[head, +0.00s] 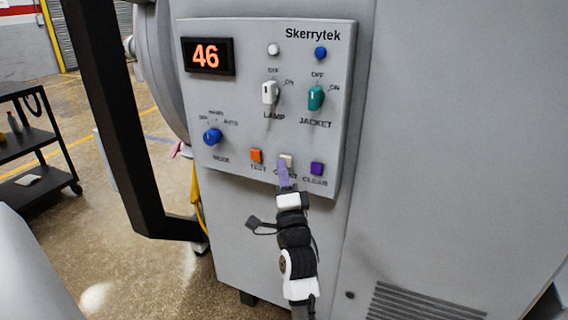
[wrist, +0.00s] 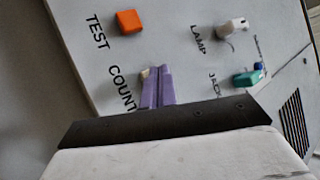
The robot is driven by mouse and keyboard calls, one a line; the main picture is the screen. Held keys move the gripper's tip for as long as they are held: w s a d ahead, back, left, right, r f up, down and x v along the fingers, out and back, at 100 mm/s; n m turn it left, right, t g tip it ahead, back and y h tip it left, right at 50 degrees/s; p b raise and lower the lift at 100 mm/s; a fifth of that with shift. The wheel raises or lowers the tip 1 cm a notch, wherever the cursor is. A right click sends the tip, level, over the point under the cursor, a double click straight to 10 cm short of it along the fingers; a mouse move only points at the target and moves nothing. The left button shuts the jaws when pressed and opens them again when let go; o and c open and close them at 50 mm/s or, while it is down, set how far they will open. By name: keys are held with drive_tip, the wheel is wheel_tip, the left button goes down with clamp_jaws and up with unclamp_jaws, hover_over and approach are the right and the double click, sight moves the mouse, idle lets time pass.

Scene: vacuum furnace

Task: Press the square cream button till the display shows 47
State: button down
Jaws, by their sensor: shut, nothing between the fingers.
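The display (head: 207,56) at the panel's upper left shows 46 in orange digits. The square cream button (head: 287,159) sits in the bottom row, between the orange and purple buttons, with COUNT lettered by it. In the wrist view only an edge of the cream button (wrist: 145,73) shows past the fingers. My gripper (head: 283,165) is shut and empty. Its purple fingertips (wrist: 160,70) are at the cream button and partly cover it. I cannot tell whether they touch it.
The orange TEST button (head: 256,155) is to the left and the purple CLEAR button (head: 317,168) to the right. The white LAMP switch (head: 270,92), green JACKET switch (head: 316,97) and blue MODE knob (head: 212,137) are higher. A black cart (head: 40,145) stands far left.

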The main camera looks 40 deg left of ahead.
idle(0.5)
drive_tip(key=shift+s+d+p, duration=0.25)
drive_tip(key=shift+s+p, duration=0.2)
drive_tip(key=shift+s, duration=0.3)
drive_tip(key=shift+s+d+p, duration=0.2)
drive_tip(key=shift+s+p, duration=0.25)
drive_tip(key=shift+s, duration=0.35)
drive_tip(key=shift+s+d+p, duration=0.15)
drive_tip(key=shift+s+p, duration=0.25)
drive_tip(key=shift+s, duration=0.45)
drive_tip(key=shift+s+d+p, duration=0.2)
drive_tip(key=shift+s+p, duration=0.25)
drive_tip(key=shift+s, duration=0.35)
